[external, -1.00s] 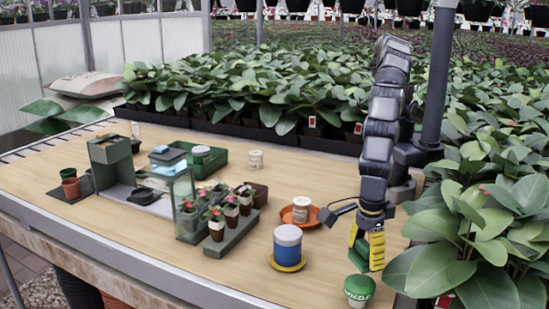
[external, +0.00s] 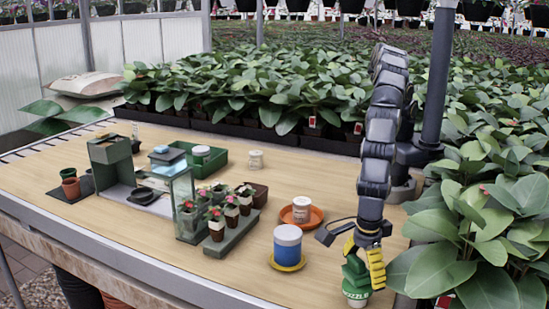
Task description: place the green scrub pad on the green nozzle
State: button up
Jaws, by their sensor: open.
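My gripper (external: 364,265), with yellow fingers, is open and points down at the front right of the table. A dark green piece (external: 354,268), which looks like the scrub pad, is between or just beside the fingers. It appears to rest on the green top of a small white container (external: 357,295); whether it touches the top is hard to tell. This green top may be the green nozzle; I cannot tell for sure. The right finger is close beside the green piece and partly covers it.
A blue and white jar (external: 287,247) stands on a yellow saucer (external: 289,266) left of my gripper. A white jar (external: 301,209) sits on an orange dish (external: 287,217). A planter tray (external: 232,236) holds small potted flowers. Leafy plants (external: 490,240) crowd the right edge.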

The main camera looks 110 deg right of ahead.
notch_tip(320, 180, up, 12)
jog(key=shift+r, duration=0.15)
dwell(0.3)
jog(key=w+d+r+m, duration=0.1)
jog(key=d+r+m, duration=0.25)
jog(key=d, duration=0.25)
jog(key=w+d+r+m+h, duration=0.1)
jog(key=d+r+m, duration=0.1)
jog(key=d+m, duration=0.4)
jog(key=w+d+r+m, duration=0.2)
jog(key=d+r+m, duration=0.1)
jog(key=d, duration=0.4)
jog(key=s+d+r+m, duration=0.2)
jog(key=s+d+m, duration=0.2)
jog(key=d+m, duration=0.15)
jog(key=s+d+r+m, duration=0.3)
jog(key=s+d+m, duration=0.15)
jog(key=d, duration=0.25)
jog(key=s+d+f+m, duration=0.1)
jog(key=s+d+m, duration=0.2)
jog(key=s+m, duration=0.4)
jog(key=s+d+m+g, duration=0.1)
jog(key=s+d+m, duration=0.3)
jog(key=s, duration=0.6)
jog(key=m, duration=0.2)
jog(key=shift+s+f+m+g+y, duration=0.3)
jog(key=shift+f+m+y, duration=0.05)
jog(key=shift+f+y, duration=0.05)
jog(key=shift+a+f, duration=0.1)
jog(key=shift+a, duration=0.05)
